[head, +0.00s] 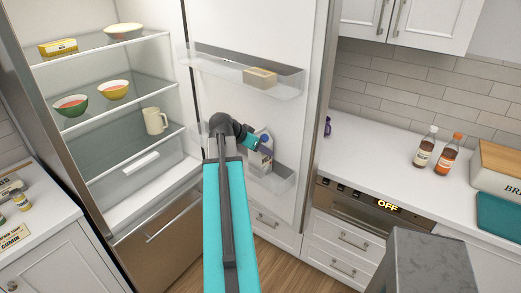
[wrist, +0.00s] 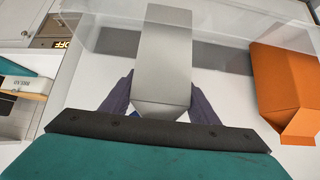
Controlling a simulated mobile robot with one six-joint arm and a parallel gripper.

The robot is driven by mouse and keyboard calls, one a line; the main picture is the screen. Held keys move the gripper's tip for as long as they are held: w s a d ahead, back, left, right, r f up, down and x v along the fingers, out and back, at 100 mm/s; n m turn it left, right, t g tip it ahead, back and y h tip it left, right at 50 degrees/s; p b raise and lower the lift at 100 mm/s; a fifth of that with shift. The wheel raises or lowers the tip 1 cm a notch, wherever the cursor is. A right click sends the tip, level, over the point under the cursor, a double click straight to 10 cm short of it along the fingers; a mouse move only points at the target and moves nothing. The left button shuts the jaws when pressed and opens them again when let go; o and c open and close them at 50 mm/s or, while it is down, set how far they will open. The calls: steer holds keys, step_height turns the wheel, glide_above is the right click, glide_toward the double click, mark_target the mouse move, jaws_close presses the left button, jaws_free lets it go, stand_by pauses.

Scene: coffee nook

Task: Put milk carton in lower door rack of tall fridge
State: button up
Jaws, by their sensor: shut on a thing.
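The milk carton (head: 262,156) is pale with a blue part near its top. It is at the lower door rack (head: 284,183) of the open tall fridge (head: 165,215). My gripper (head: 257,145) is shut on it. In the wrist view the carton (wrist: 163,55) is a plain grey-white block between my two dark fingers (wrist: 160,100). The clear rack wall (wrist: 225,45) shows around and beyond it. The carton's lower end looks within the rack, but I cannot tell whether it touches the rack floor. My arm hides part of the rack in the head view.
An orange carton (wrist: 285,85) stands close to the right of the milk carton in the wrist view. The upper door rack (head: 210,66) holds a tan box (head: 260,77). A counter (head: 375,145) with bottles (head: 426,147) lies right of the door. Fridge shelves hold bowls and a mug (head: 154,120).

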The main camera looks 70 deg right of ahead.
steer(key=shift+f, duration=0.55)
steer(key=shift+f, duration=0.15)
steer(key=o, duration=1.7)
steer(key=shift+o, duration=0.2)
steer(key=shift+a, duration=0.1)
steer(key=b+v, duration=0.3)
steer(key=v, duration=0.9)
steer(key=shift+w, duration=0.1)
